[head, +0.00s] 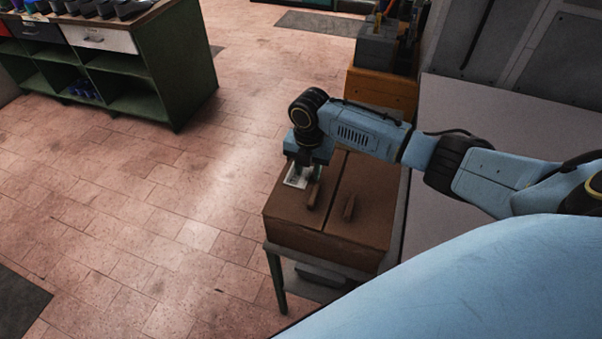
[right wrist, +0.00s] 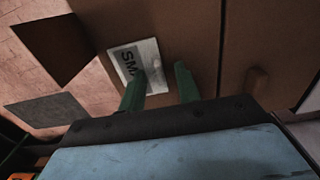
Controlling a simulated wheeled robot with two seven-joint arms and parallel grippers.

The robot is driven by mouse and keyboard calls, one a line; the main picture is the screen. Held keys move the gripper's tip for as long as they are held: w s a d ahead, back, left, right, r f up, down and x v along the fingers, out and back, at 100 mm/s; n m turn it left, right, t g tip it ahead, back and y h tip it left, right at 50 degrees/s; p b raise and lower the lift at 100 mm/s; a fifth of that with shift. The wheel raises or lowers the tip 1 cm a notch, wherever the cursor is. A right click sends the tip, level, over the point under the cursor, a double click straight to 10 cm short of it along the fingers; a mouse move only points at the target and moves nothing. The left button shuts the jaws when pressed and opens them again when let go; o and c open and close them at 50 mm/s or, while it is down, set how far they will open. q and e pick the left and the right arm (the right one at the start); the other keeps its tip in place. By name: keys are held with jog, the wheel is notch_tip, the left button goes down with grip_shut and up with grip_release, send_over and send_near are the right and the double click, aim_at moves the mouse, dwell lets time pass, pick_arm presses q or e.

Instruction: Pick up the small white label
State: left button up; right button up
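The small white label (head: 295,178) lies on the brown top of a box or cabinet (head: 283,208). In the right wrist view the label (right wrist: 127,58) shows dark printed letters beginning "SM". My right gripper (head: 305,172) points down over the label. In the right wrist view its two green fingers (right wrist: 160,75) are apart. The left finger overlaps the label and hides part of its lower edge. The right finger is just past the label's right edge. I cannot tell whether the fingertips touch the surface. My left gripper is not in view.
Two small brown bars, one (head: 314,194) beside the gripper and one (head: 349,208) to its right, stand on the brown top. A light grey bench top (head: 480,120) lies to the right. A green shelf unit (head: 165,80) stands at the upper left. The tiled floor between is clear.

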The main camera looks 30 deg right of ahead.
aim_at(308, 172)
grip_shut()
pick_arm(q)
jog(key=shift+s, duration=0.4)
